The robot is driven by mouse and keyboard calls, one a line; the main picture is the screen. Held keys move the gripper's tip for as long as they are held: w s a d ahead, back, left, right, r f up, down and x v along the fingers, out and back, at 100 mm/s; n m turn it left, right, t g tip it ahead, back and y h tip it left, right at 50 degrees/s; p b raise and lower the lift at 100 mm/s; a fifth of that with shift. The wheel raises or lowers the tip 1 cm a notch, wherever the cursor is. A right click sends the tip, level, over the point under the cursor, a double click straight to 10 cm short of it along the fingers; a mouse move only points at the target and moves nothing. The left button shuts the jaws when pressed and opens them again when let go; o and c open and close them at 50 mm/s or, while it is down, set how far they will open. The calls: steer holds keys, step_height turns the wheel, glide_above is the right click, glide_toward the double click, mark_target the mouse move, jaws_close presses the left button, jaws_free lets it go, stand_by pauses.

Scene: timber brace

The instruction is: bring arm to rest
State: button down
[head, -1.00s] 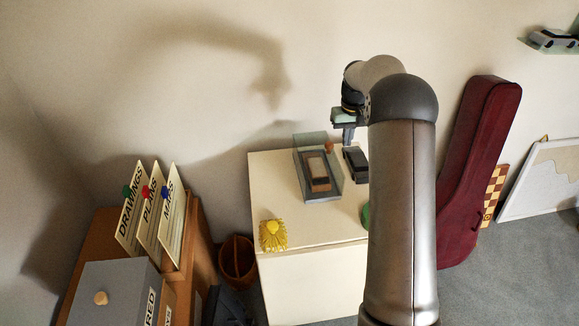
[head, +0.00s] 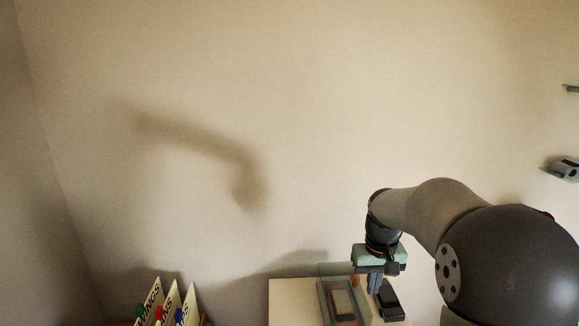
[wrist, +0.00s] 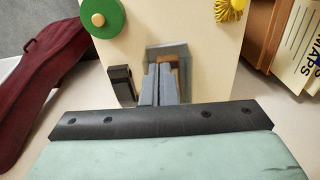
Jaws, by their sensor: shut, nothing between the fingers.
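My gripper (head: 375,280) hangs from my bent arm at the lower right of the head view, fingers pointing down above the cream cabinet (head: 290,300). In the wrist view my gripper (wrist: 158,70) has its two grey fingers together with nothing between them. Beyond the fingertips is a grey tray-like case (wrist: 180,50), partly hidden by the fingers. In the head view the clear-walled case (head: 325,303) stands on the cabinet top, to the left of my gripper, with a framed pale block inside.
A small black object (head: 390,300) lies right of the case. A green disc (wrist: 103,18) and a yellow fringed thing (wrist: 230,8) lie on the cabinet. A dark red instrument case (wrist: 45,75) leans beside it. Labelled file cards (head: 170,305) stand at lower left. A wall shelf (head: 562,168) is at right.

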steer(key=s+a+f, duration=0.1)
steer(key=s+a, duration=0.1)
steer(key=s, duration=1.1)
steer(key=s+a+f, duration=0.1)
steer(key=s+a, duration=0.1)
steer(key=s, duration=1.1)
steer(key=shift+s+a+f+t, duration=0.15)
steer(key=shift+a+f+t, duration=0.05)
steer(key=shift+a+t, duration=0.1)
